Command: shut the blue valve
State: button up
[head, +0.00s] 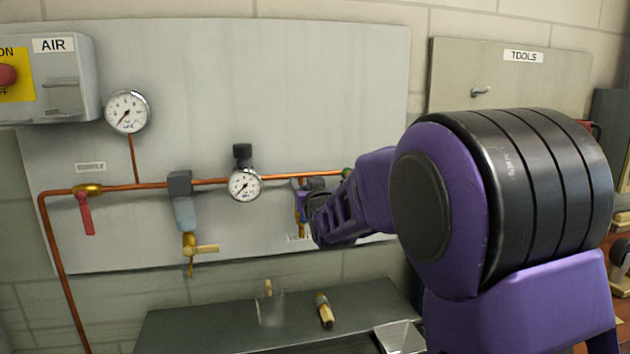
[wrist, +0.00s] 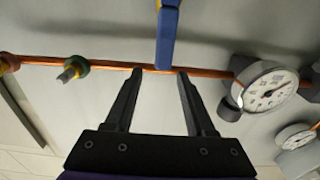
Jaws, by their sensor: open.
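The blue valve's lever (wrist: 167,35) shows at the top of the wrist view, crossing at right angles to the copper pipe (wrist: 60,61). In the head view the blue valve (head: 300,200) hangs below the pipe's right part, mostly hidden by my gripper. My gripper (wrist: 160,71) is open and empty. Its two dark fingertips reach the pipe's line in the wrist view, one on each side of the lever's near end. I cannot tell whether they touch it. In the head view my gripper (head: 318,208) is close to the panel.
A pressure gauge (head: 244,185) sits on the pipe left of my gripper. A red lever (head: 87,215) hangs further left. A green-tipped fitting (wrist: 72,73) stands nearby in the wrist view. Below is a dark bench (head: 190,330) with a glass and a brass part (head: 324,310).

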jog(key=w, duration=0.1)
jog(key=w+f, duration=0.1)
jog(key=w+a, duration=0.1)
jog(key=shift+w+a+f, duration=0.1)
jog(key=shift+w+f, duration=0.2)
jog(key=shift+w, duration=0.05)
jog(key=shift+w+a+f, duration=0.15)
jog(key=shift+w, duration=0.2)
jog(key=shift+c, duration=0.3)
grip_shut()
dwell(0.5)
